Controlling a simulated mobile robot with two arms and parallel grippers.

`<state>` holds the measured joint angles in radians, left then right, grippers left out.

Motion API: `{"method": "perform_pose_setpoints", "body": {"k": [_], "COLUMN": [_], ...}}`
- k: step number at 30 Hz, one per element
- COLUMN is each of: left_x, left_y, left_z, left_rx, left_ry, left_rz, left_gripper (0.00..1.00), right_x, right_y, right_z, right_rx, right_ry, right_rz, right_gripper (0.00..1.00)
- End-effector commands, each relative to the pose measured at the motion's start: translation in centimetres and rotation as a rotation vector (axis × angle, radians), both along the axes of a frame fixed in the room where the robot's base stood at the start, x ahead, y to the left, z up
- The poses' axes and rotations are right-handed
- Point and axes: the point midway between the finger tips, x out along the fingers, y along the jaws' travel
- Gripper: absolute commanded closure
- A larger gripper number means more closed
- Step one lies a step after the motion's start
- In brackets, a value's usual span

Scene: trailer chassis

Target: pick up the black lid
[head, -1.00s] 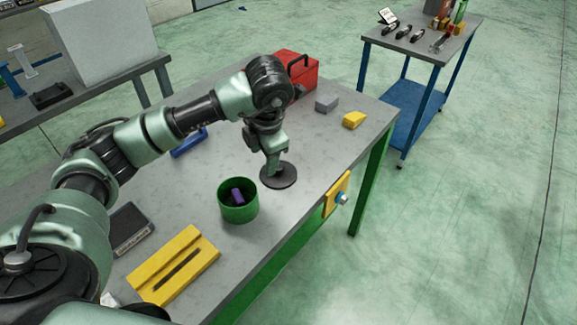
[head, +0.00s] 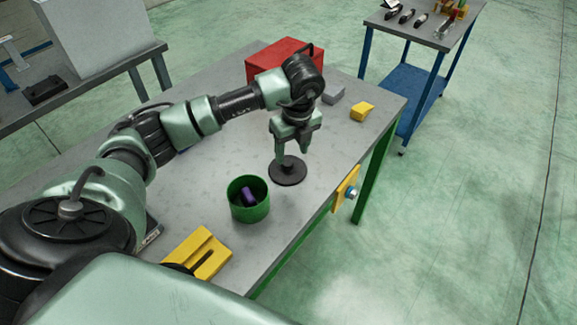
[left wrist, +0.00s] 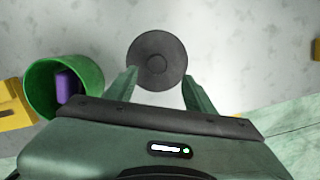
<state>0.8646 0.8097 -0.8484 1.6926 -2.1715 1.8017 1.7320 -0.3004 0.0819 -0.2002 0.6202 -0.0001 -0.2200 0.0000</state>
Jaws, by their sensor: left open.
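The black lid (head: 288,172) is a flat round disc lying on the grey table, with a small raised knob at its middle. It also shows whole in the left wrist view (left wrist: 157,60). My left gripper (head: 292,158) points down above the lid. Its two fingers are spread apart with nothing between them, and in the left wrist view the fingertips (left wrist: 159,74) appear on either side of the lid's near part. Whether they touch it cannot be told. My right gripper is not in view.
A green round container (head: 248,199) with a purple item (head: 249,193) inside stands left of the lid. A red toolbox (head: 284,60), a grey block (head: 333,94) and a yellow block (head: 362,111) are farther back. A yellow slotted piece (head: 199,254) lies near the front.

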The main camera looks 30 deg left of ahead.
Motion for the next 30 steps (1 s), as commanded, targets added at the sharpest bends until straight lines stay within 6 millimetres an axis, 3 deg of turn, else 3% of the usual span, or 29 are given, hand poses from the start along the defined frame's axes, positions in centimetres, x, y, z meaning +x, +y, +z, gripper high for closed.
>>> {"method": "perform_pose_setpoints", "body": {"k": [5,9,17,18,24,30], "left_x": [-0.2,0.0,0.1,0.1,0.1,0.1], "left_y": [1.1,1.2,1.3,1.3,1.3,1.3], "left_z": [-2.2,-4.0,-4.6,-4.6,-4.5,-4.5], "left_rx": [0.002,0.001,0.002,0.002,0.002,0.002], "left_ry": [0.007,0.003,0.001,0.001,0.001,0.001], "left_rz": [0.001,-0.002,-0.004,-0.004,-0.004,-0.004], "left_gripper": [0.46,0.46,0.46,0.49,1.0,1.0], "right_x": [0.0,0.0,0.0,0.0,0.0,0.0], "right_y": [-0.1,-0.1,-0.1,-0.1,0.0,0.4], "right_z": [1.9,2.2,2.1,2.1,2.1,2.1], "right_rx": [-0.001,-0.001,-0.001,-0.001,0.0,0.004], "right_ry": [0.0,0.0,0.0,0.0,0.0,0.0], "right_rz": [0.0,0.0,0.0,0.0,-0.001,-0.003], "right_gripper": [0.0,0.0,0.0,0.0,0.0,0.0]}}
